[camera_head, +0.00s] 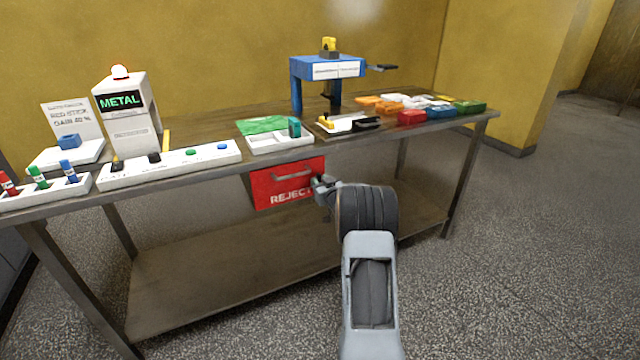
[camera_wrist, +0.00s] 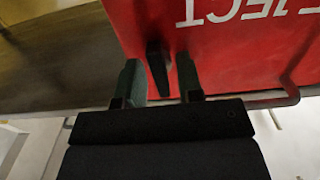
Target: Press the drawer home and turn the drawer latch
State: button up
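The red drawer front (camera_head: 290,182) marked REJECT hangs under the table top, with a grey bar handle (camera_head: 293,171) across it. In the wrist view the drawer face (camera_wrist: 235,55) appears upside down, with its handle (camera_wrist: 292,92) at the right. A small dark latch (camera_wrist: 157,68) lies at the drawer's edge, slightly tilted. My gripper (camera_wrist: 160,83) is open, with one green-padded finger on each side of the latch. Narrow gaps seem to remain beside it. In the head view my gripper (camera_head: 322,184) is at the drawer's right edge and hides the latch. I cannot tell whether the drawer is fully in.
The table (camera_head: 210,178) carries a METAL display unit (camera_head: 125,112), a white button strip (camera_head: 170,165), a white tray (camera_head: 280,143), a blue press frame (camera_head: 328,68) and several coloured blocks at the right. A lower shelf (camera_head: 220,270) lies beneath. Floor at right is clear.

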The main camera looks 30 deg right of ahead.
jog(key=shift+o, duration=0.2)
jog(key=s+a+p, duration=0.1)
jog(key=s+a, duration=0.1)
jog(key=s, duration=1.1)
jog(key=shift+s, duration=0.35)
